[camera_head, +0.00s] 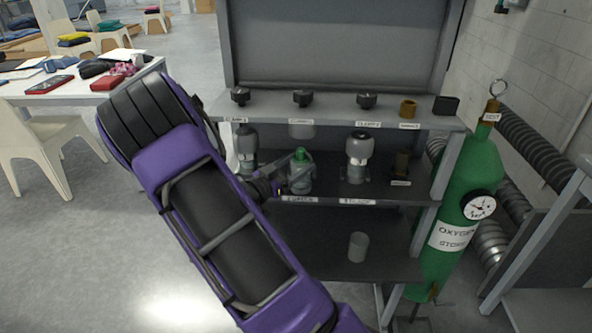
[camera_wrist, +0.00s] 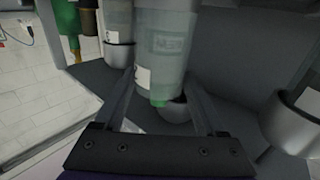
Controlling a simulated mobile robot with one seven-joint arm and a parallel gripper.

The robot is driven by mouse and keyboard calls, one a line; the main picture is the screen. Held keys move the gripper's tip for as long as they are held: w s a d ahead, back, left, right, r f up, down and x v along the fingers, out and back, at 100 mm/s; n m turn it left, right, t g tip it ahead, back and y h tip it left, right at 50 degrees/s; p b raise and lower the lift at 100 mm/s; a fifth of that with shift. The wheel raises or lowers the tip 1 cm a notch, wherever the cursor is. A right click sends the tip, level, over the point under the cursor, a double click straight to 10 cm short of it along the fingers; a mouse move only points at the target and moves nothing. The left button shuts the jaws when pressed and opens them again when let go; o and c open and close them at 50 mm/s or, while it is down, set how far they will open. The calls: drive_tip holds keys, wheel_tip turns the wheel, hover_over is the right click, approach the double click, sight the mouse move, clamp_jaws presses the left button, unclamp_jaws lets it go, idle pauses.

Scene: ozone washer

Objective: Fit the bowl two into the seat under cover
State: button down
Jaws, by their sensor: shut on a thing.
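Bowl two (camera_head: 301,182) is a clear, greyish cup with a green top. In the head view it stands roughly upright at the middle shelf, between the left and right fitted bowls. My gripper (camera_head: 280,186) is shut on its side. In the wrist view, which is upside down, bowl two (camera_wrist: 165,45) sits between my two fingers (camera_wrist: 160,78), and its label shows a 2. A grey metal cover (camera_wrist: 174,112) shows just beyond its green end. In the head view the middle cover (camera_head: 301,130) is above the bowl. Whether they touch or line up, I cannot tell.
Black knobs (camera_head: 303,98) line the top ledge. A clear cup (camera_head: 358,247) stands on the lower shelf. A green oxygen cylinder (camera_head: 455,205) stands at right.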

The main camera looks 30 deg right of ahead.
drive_tip(key=shift+w+d+f, duration=0.1)
drive_tip(key=shift+w+d, duration=0.5)
drive_tip(key=shift+w, duration=0.3)
drive_tip(key=shift+w+d+r, duration=0.1)
drive_tip(key=shift+w+d, duration=0.5)
drive_tip(key=shift+w, duration=0.25)
drive_tip(key=shift+w+d+f, duration=0.1)
drive_tip(key=shift+w+d, duration=0.5)
drive_tip(key=shift+w, duration=0.3)
drive_tip(key=shift+w+d+f, duration=0.1)
drive_tip(key=shift+w+f, duration=0.05)
drive_tip(key=shift+f, duration=0.1)
unclamp_jaws()
drive_tip(key=p+v, duration=0.1)
drive_tip(key=v, duration=1.6)
drive_tip(key=shift+a, duration=0.25)
